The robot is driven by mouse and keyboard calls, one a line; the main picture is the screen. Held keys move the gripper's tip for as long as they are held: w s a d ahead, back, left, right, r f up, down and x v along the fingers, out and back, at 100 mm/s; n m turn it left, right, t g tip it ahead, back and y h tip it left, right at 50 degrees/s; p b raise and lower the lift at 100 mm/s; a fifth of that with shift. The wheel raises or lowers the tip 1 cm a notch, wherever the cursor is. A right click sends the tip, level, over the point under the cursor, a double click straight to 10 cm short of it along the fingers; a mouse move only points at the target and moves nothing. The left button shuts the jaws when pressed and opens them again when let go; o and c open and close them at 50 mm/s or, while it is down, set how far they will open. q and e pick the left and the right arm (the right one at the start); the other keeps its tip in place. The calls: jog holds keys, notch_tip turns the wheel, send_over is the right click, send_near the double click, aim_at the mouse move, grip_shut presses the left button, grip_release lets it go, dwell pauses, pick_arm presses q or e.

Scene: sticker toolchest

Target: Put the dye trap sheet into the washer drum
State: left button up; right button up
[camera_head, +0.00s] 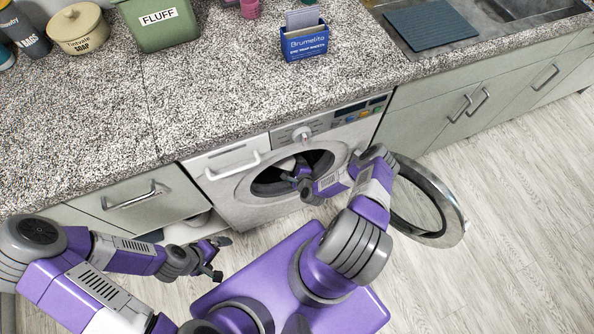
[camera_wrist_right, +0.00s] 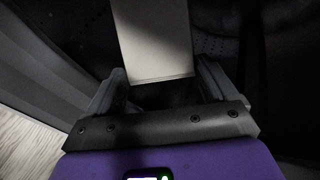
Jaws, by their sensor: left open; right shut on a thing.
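The washer (camera_head: 235,205) stands under the counter with its round door (camera_head: 448,190) swung open to the right. My right gripper (camera_head: 300,172) reaches into the dark drum opening (camera_head: 268,184). In the right wrist view my right gripper (camera_wrist_right: 162,88) is shut on a pale, flat dye trap sheet (camera_wrist_right: 152,40), which extends ahead into the dark drum (camera_wrist_right: 225,38). A whitish patch shows in the opening in the head view; I cannot tell if it is the sheet. My left gripper (camera_head: 217,258) is open and empty, low in front of the cabinets.
A blue dye trap sheet box (camera_head: 304,45) with a sheet sticking up stands on the counter (camera_head: 220,90). A green FLUFF bin (camera_head: 158,28) and a soap tin (camera_head: 78,30) stand at the back left. Floor right of the door is clear.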

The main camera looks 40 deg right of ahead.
jog(key=shift+x, duration=5.7)
jog(key=shift+d, duration=0.1)
jog(key=o, duration=1.1)
jog(key=shift+c, duration=0.2)
